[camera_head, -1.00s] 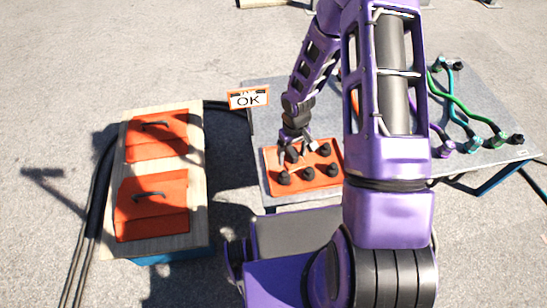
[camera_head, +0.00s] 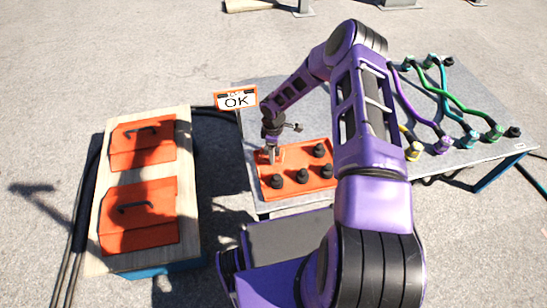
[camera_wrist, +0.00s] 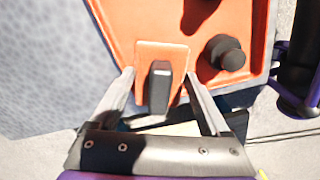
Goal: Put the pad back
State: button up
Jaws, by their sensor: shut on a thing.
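The pad (camera_wrist: 145,52) is a small orange plate with a dark block on its face, seen in the wrist view. My gripper (camera_wrist: 157,78) has one finger along each side of it and is shut on it. In the head view, my gripper (camera_head: 270,155) points down at the far left corner of the orange tray (camera_head: 268,192). The pad lies over the tray there; whether it touches the tray floor cannot be told. Several black knobs (camera_head: 302,176) stand on the tray. One knob (camera_wrist: 226,54) is close to the right of the pad in the wrist view.
A sign reading OK (camera_head: 237,100) stands close left of my gripper. Coloured cables (camera_head: 456,103) with plugs lie on the right of the grey table (camera_head: 460,158). Bare table shows behind the tray.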

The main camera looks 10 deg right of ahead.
jog(key=shift+f, duration=1.75)
jog(key=shift+f+b, duration=0.15)
jog(key=shift+b, duration=0.2)
jog(key=o, duration=1.2)
jog(key=shift+c, duration=0.2)
notch_tip(320, 180, up, 12)
jog(key=shift+r+p, duration=0.15)
jog(key=shift+p, duration=0.9)
